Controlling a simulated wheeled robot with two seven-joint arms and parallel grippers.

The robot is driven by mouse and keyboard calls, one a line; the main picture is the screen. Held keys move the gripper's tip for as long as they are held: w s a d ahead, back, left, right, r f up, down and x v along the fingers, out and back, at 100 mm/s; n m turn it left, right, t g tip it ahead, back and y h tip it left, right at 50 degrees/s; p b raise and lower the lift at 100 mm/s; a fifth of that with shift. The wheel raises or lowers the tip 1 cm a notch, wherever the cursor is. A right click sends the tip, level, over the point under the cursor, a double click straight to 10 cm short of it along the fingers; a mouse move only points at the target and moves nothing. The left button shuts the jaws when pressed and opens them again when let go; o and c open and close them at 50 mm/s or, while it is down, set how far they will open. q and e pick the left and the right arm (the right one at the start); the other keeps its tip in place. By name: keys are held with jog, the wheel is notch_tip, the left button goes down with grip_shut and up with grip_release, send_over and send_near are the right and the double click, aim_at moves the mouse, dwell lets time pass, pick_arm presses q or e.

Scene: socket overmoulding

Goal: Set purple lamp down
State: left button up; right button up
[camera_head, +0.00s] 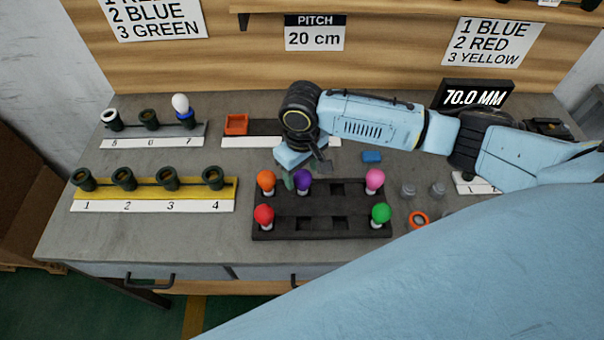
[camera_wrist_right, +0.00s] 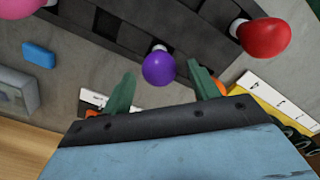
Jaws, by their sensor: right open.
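The purple lamp (camera_head: 303,180) stands upright in the back row of the dark lamp tray (camera_head: 322,234), between the orange lamp (camera_head: 266,180) and an empty square hole. My right gripper (camera_head: 304,178) is at the back edge of the tray, with its fingers at the purple lamp. In the right wrist view the purple lamp (camera_wrist_right: 158,68) shows between the two green fingertips (camera_wrist_right: 163,82), with a gap on each side. The right gripper is open. My left gripper is not in view.
The tray also holds a red lamp (camera_head: 264,215), a pink lamp (camera_head: 375,179) and a green lamp (camera_head: 381,213). A blue block (camera_head: 372,157) lies behind it. A yellow socket rack (camera_head: 153,190) stands left. Grey parts (camera_head: 408,191) and an orange ring (camera_head: 418,220) lie right.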

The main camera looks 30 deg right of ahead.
notch_tip(320, 180, up, 10)
jog(key=p, duration=0.1)
jog(key=shift+f+p, duration=0.25)
jog(key=shift+p, duration=0.05)
